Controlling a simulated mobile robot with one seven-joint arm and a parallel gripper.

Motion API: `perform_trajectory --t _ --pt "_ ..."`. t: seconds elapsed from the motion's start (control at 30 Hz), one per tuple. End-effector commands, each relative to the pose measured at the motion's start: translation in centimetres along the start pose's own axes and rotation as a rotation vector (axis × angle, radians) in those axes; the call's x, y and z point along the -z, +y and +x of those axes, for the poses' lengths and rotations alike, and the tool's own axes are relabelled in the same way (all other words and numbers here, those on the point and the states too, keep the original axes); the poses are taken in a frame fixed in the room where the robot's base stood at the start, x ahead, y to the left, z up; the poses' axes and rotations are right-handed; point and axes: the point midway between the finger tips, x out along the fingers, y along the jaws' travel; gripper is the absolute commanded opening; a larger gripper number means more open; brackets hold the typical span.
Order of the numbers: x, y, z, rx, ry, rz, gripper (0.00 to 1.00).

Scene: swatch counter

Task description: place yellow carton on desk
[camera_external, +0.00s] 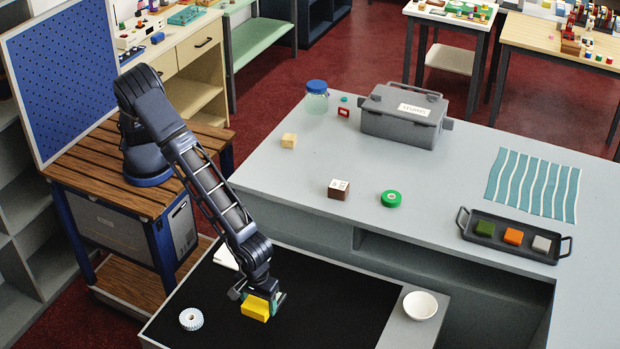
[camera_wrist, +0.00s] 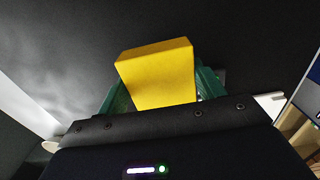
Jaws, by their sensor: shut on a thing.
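The yellow carton (camera_external: 255,308) is a small box held at the end of my arm, over the black surface of the lower desk (camera_external: 330,300). My gripper (camera_external: 262,300) is shut on it, with a finger on either side. In the wrist view the yellow carton (camera_wrist: 158,75) sits between the green fingers of my gripper (camera_wrist: 158,88), slightly tilted. I cannot tell whether the carton touches the black surface.
A white ridged ring (camera_external: 191,319) lies left of the carton and a white bowl (camera_external: 420,305) stands at the right. The raised grey counter (camera_external: 290,180) holds a grey case (camera_external: 400,118), a brown box (camera_external: 339,190), a green disc (camera_external: 391,199) and a dark tray (camera_external: 490,243) with three blocks.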

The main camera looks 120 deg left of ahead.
Motion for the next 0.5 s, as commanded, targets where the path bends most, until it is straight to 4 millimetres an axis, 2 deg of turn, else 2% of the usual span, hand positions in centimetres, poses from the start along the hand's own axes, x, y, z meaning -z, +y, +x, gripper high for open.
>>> perform_trajectory --t 0.1,0.27,0.5 --pt "0.0 0.1 1.1 -0.001 0.0 0.0 0.45" --pt "0.0 0.0 1.9 0.0 0.0 -0.001 0.45" --pt "0.0 0.0 4.9 0.001 0.001 -0.001 0.45"
